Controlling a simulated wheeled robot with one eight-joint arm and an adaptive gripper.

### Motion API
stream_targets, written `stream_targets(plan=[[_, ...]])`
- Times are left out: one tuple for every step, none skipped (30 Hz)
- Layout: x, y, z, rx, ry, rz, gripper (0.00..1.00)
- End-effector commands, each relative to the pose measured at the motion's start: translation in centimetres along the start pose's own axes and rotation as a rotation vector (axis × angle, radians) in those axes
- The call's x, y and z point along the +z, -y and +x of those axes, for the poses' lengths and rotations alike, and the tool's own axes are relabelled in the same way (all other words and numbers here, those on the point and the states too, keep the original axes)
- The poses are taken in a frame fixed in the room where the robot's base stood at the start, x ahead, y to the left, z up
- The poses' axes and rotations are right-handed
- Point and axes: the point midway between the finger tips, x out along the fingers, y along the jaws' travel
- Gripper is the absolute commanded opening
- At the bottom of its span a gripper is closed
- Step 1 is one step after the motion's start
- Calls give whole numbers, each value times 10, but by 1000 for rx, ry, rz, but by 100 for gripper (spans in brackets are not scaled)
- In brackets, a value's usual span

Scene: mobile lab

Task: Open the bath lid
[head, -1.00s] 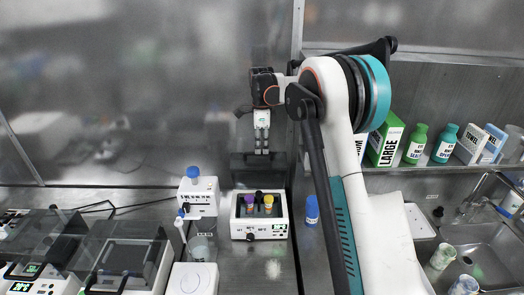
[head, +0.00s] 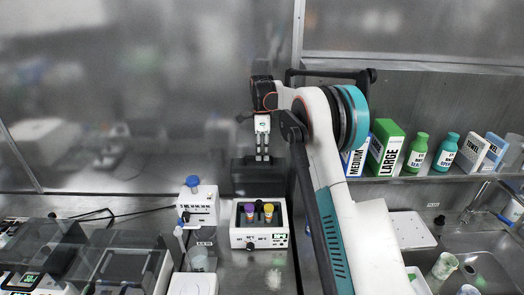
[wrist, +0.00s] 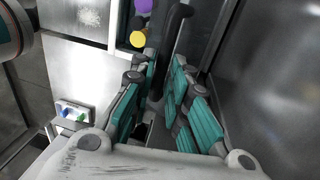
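The bath is a small white box (head: 239,236) with a dark top and a green display in the middle of the counter. Tubes with purple and yellow caps stand in it. Its dark lid (head: 248,179) stands raised, upright behind the box. My gripper (head: 262,158) points down at the lid's upper edge. In the wrist view, my gripper (wrist: 166,65) has its teal-padded fingers apart. A dark curved bar (wrist: 180,18), perhaps the lid's handle, shows between and beyond them. I cannot tell whether the fingers touch it.
A white device with a blue-capped bottle (head: 193,181) stands left of the bath. Two devices with clear lids (head: 125,262) are at the front left. Boxes (head: 386,150) and green and teal bottles line the right shelf, with a sink (head: 480,262) below. A metal wall is close behind.

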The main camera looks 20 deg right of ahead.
Motion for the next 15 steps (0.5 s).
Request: stream_targets(plan=[[-2, 3, 8, -1, 0, 3, 31], [-2, 3, 8, 0, 1, 3, 32], [-1, 2, 7, 0, 1, 2, 32], [-1, 2, 6, 1, 1, 2, 32], [0, 2, 5, 1, 2, 2, 32], [0, 1, 5, 2, 2, 1, 32], [0, 1, 4, 2, 2, 1, 32], [0, 1, 4, 3, 2, 1, 32], [1, 0, 3, 3, 3, 1, 32], [1, 0, 3, 3, 3, 1, 32], [1, 0, 3, 3, 3, 1, 32], [1, 0, 2, 4, 3, 1, 32], [1, 0, 0, 4, 3, 0, 32], [1, 0, -2, 4, 3, 0, 32], [1, 0, -5, 4, 3, 0, 32]])
